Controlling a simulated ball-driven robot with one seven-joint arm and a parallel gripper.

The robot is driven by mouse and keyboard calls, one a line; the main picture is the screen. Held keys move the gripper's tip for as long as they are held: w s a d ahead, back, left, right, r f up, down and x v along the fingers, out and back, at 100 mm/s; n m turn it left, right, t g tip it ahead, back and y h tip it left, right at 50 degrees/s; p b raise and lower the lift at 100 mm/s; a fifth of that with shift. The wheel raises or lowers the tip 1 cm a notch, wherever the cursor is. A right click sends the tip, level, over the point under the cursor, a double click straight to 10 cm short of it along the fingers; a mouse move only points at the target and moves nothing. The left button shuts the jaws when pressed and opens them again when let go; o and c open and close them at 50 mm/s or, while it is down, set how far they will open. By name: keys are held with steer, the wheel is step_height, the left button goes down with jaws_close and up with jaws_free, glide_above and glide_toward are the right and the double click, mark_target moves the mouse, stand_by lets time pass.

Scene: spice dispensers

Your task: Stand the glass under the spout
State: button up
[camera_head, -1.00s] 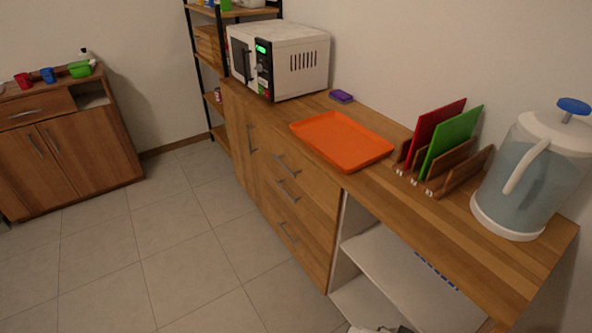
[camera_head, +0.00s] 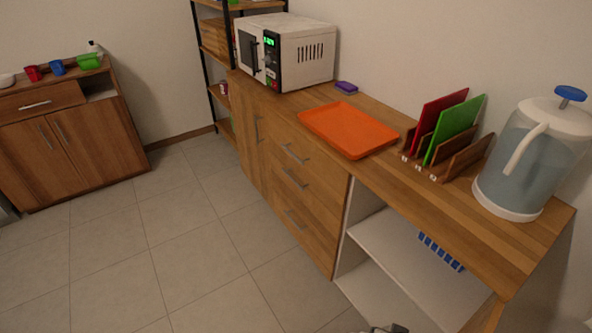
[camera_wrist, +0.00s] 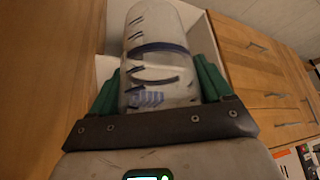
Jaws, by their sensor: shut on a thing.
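My gripper (camera_wrist: 160,78) has green fingers on both sides of a clear glass (camera_wrist: 158,45) with dark markings and blue lettering, and is shut on it. The glass extends away from the gripper in the wrist view. In the head view a large clear dispenser (camera_head: 532,160) stands at the right end of the wooden counter. It has a white lid, a white base, a blue knob and a curved white part on its front that may be the spout or a handle. The glass cannot be made out clearly in the head view.
On the counter (camera_head: 400,200) are an orange tray (camera_head: 350,130), a wooden rack with a red board (camera_head: 440,110) and a green board (camera_head: 455,128), a purple block (camera_head: 346,87) and a microwave (camera_head: 285,50). Open shelves below hold a blue rack (camera_head: 441,251). The floor at left is clear.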

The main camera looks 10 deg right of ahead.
steer(key=shift+w+a+r+n, duration=0.1)
steer(key=shift+w+a+n, duration=0.15)
steer(key=shift+a+n, duration=0.25)
steer(key=w+a+r+n+t+y, duration=0.1)
steer(key=w+a+r+n+y, duration=0.2)
steer(key=w+a+r+n, duration=0.2)
steer(key=w+a+n, duration=0.1)
steer(key=a, duration=0.1)
steer(key=shift+w+a+n+t+y+p, duration=0.3)
steer(key=shift+w+a+y, duration=0.05)
steer(key=shift+a+y, duration=0.05)
steer(key=shift+d+r, duration=0.1)
steer(key=shift+r, duration=0.1)
